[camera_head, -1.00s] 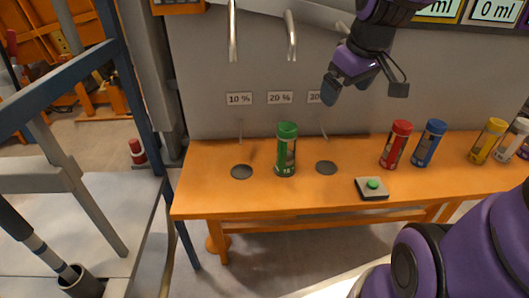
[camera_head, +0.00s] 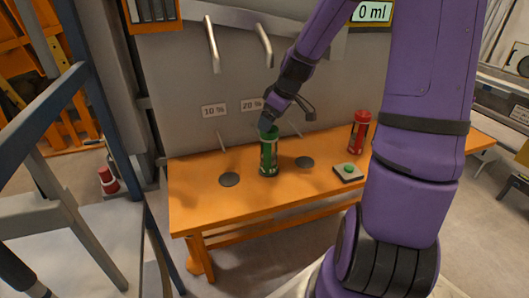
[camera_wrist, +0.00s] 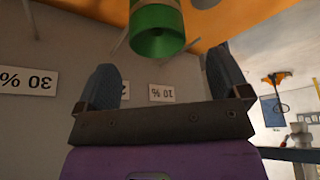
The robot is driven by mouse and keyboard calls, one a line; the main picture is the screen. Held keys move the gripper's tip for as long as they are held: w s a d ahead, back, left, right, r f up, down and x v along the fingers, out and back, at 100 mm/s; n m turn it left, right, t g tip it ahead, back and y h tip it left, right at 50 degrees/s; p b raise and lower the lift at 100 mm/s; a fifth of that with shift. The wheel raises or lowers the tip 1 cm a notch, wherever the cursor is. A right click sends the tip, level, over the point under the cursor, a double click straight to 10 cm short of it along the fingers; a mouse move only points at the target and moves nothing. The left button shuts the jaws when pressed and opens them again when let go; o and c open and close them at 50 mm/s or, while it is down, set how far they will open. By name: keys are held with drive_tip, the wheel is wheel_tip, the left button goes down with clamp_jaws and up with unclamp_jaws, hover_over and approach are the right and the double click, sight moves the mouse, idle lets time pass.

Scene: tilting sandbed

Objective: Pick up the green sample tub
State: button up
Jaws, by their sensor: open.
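The green sample tub (camera_head: 269,157) stands upright on the orange bench between two dark round discs. It has a green top and a dark label band. My gripper (camera_head: 268,124) is at the tub's top edge in the head view; contact cannot be told there. In the wrist view the open fingers (camera_wrist: 165,85) are spread wide, and the tub's green top (camera_wrist: 157,30) lies ahead of them, roughly midway. Nothing is between the fingers.
The orange bench (camera_head: 205,205) has a green button box (camera_head: 347,172) and a red tub (camera_head: 360,131) to the right. Dark discs (camera_head: 229,180) flank the tub. Metal spouts (camera_head: 263,45) hang from the wall above. A blue frame (camera_head: 100,110) stands at the left.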

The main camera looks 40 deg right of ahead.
sight(269, 150)
drive_tip(key=d+x, duration=0.1)
drive_tip(key=x, duration=0.5)
drive_tip(key=shift+s+a+f, duration=0.25)
drive_tip(key=shift+a+f, duration=0.05)
drive_tip(key=shift+f, duration=0.1)
drive_tip(key=shift+c, duration=0.2)
drive_tip(key=c, duration=1.4)
